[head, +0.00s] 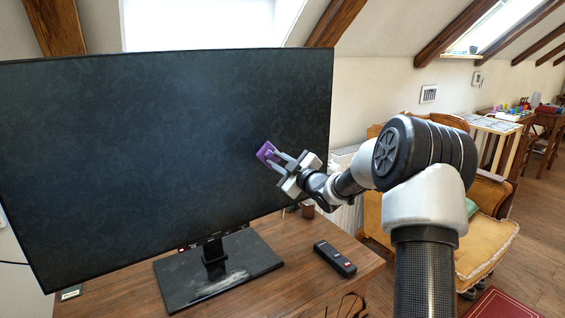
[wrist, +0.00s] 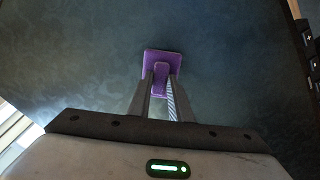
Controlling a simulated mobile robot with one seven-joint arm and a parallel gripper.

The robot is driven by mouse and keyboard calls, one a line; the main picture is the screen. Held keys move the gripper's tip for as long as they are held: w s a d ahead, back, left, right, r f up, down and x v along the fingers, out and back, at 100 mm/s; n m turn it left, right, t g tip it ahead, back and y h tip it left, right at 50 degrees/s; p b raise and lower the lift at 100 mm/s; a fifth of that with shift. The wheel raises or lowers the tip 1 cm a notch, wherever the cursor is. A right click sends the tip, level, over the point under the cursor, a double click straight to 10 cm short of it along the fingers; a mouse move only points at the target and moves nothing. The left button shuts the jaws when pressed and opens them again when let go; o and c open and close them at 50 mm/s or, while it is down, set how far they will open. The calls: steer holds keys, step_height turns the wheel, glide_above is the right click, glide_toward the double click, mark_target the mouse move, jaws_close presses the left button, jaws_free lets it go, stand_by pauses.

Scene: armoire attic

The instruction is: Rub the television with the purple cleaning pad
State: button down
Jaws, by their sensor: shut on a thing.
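The television (head: 160,140) stands on the wooden table, its large dark screen filling the left of the head view. The screen (wrist: 80,60) also fills most of the wrist view and has a blotchy, dull look. My gripper (head: 274,157) is in front of the right part of the screen, shut on the purple cleaning pad (head: 265,151). In the wrist view the pad (wrist: 150,57) is held between the two fingers, its flat face toward the screen. The pad is at or very near the screen; I cannot tell whether it touches.
The wooden table (head: 300,240) bears the television's stand (head: 175,285) and a black remote (head: 335,258) to its right. A yellow armchair (head: 480,255) stands right of the table. A small brown object (head: 308,209) sits behind, near the table's back edge.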

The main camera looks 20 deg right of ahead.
steer(key=shift+s+a+r, duration=0.1)
steer(key=shift+s+a, duration=0.4)
steer(key=shift+a, duration=0.85)
steer(key=shift+s+a+f, duration=0.1)
steer(key=shift+s+a, duration=0.35)
steer(key=shift+a, duration=0.9)
steer(key=shift+s+a+r, duration=0.1)
steer(key=shift+s+a, duration=0.4)
steer(key=shift+a, duration=0.85)
steer(key=v, duration=0.6)
steer(key=shift+d, duration=0.15)
steer(key=v, duration=0.3)
